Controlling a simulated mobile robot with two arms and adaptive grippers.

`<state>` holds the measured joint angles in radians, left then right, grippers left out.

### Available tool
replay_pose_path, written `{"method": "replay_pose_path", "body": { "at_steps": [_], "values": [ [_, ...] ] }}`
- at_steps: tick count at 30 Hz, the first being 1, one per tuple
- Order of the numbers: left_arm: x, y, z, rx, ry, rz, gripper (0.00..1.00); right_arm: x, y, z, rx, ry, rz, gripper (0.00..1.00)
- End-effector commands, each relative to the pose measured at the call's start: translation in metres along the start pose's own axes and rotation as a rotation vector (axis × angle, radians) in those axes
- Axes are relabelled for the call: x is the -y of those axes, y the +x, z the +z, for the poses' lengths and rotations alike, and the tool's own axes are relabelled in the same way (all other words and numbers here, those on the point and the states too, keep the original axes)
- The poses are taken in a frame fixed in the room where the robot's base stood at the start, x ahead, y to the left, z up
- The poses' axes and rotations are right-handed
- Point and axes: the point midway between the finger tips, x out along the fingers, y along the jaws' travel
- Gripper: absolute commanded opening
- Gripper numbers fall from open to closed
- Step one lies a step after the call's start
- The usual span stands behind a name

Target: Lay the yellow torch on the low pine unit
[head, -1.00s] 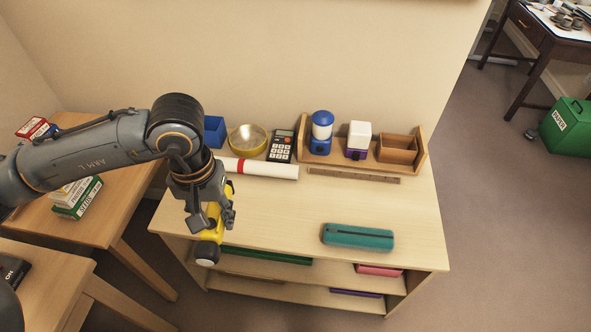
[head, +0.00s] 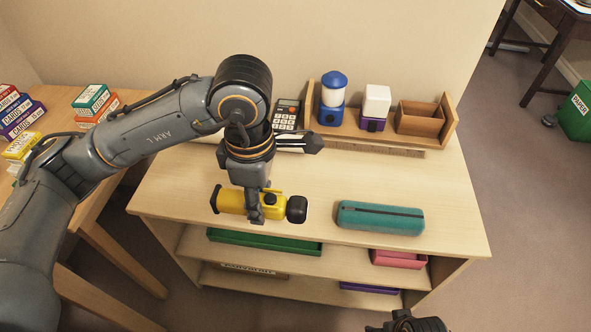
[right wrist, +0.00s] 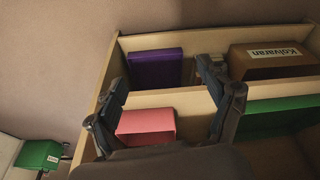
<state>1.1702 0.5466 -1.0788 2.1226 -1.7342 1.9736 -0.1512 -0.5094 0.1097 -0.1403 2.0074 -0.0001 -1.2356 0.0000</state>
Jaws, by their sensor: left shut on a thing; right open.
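The yellow torch (head: 234,202) with a black head lies level, crosswise in my left gripper (head: 257,208), at the left part of the low pine unit's top (head: 450,195). The left gripper is shut on the torch's middle, pointing down. I cannot tell whether the torch touches the top. My right gripper (right wrist: 168,101) is open and empty in the right wrist view, in front of the unit's shelves. Only a bit of the right arm shows at the bottom of the head view.
A teal case (head: 380,217) lies right of the torch. A wooden rack (head: 448,125) with a blue lantern-like item (head: 332,98), a white-topped item (head: 376,103) and a calculator (head: 288,115) stand at the back. A pink box (right wrist: 146,124) and a purple box (right wrist: 155,68) sit on the shelves.

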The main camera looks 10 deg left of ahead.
Motion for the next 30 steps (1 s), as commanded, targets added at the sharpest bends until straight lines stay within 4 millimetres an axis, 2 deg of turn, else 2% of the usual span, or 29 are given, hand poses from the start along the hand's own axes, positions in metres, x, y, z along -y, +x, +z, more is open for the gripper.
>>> {"method": "replay_pose_path", "body": {
  "at_steps": [11,15,19,25,30],
  "values": [
    [-0.078,0.039,-0.036,-0.002,-0.012,-0.002,0.0,-0.002,-0.024,-0.008,-0.016,0.002,0.003,0.8],
    [-0.098,0.067,-0.044,-0.001,-0.008,-0.004,0.0,-0.002,-0.039,-0.011,-0.024,0.003,0.004,0.8],
    [-0.111,0.082,-0.05,-0.001,-0.006,-0.002,0.0,-0.003,-0.05,-0.012,-0.029,0.004,0.005,0.8],
    [-0.12,0.095,-0.054,-0.001,-0.004,-0.002,0.0,-0.003,-0.058,-0.012,-0.032,0.004,0.006,0.8],
    [-0.123,0.12,-0.055,-0.001,-0.002,-0.003,0.0,-0.003,-0.072,-0.014,-0.042,0.005,0.007,0.8]
  ]
}}
